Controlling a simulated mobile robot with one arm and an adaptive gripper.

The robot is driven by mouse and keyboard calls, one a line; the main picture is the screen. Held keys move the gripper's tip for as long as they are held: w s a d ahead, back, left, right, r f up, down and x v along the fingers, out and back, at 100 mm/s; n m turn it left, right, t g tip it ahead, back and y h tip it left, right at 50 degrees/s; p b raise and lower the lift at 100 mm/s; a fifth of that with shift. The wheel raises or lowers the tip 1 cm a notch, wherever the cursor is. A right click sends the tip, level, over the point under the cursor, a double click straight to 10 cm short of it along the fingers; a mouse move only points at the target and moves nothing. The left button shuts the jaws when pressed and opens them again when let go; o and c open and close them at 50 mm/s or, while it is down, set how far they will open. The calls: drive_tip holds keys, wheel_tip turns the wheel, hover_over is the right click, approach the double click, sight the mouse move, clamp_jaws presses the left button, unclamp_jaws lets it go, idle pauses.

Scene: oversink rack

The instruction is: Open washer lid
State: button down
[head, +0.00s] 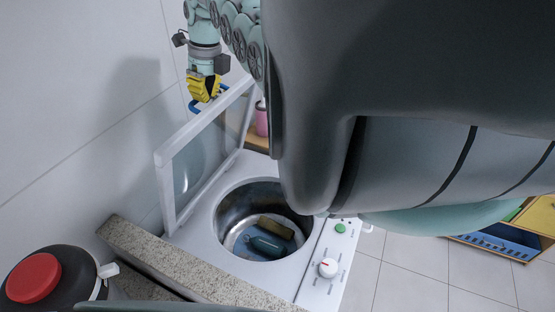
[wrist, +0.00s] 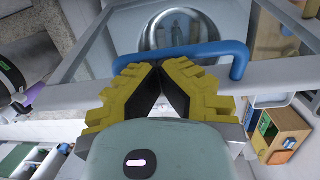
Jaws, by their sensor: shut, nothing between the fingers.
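The washer (head: 300,270) is a white top-loader with a round metal drum (head: 232,205). Its lid (head: 166,190), a white frame with a clear panel, stands raised, steeply tilted near the wall, and the drum is uncovered. A blue handle (head: 194,105) is on the lid's upper edge. In the wrist view the handle (wrist: 238,62) runs across just past my fingertips. My gripper (head: 204,97) has yellow fingers and is at the handle. In the wrist view its tips (wrist: 160,66) meet with nothing between them. I cannot tell whether they touch the handle.
A brown item (head: 276,226) and a teal item (head: 267,246) lie in the drum. A stone ledge (head: 150,258) and a dark container with a red lid (head: 34,278) are at the front left. The wall is close at left. Tiled floor (head: 410,275) is open at right.

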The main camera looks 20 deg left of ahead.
drive_tip(key=a+y, duration=0.2)
drive_tip(key=a, duration=0.2)
drive_tip(key=d+r+h, duration=0.2)
drive_tip(key=d+r, duration=0.3)
drive_tip(key=r, duration=0.6)
drive_tip(key=shift+w+d+r, duration=0.3)
drive_tip(key=shift+d+r, duration=0.05)
drive_tip(key=shift+r, duration=0.05)
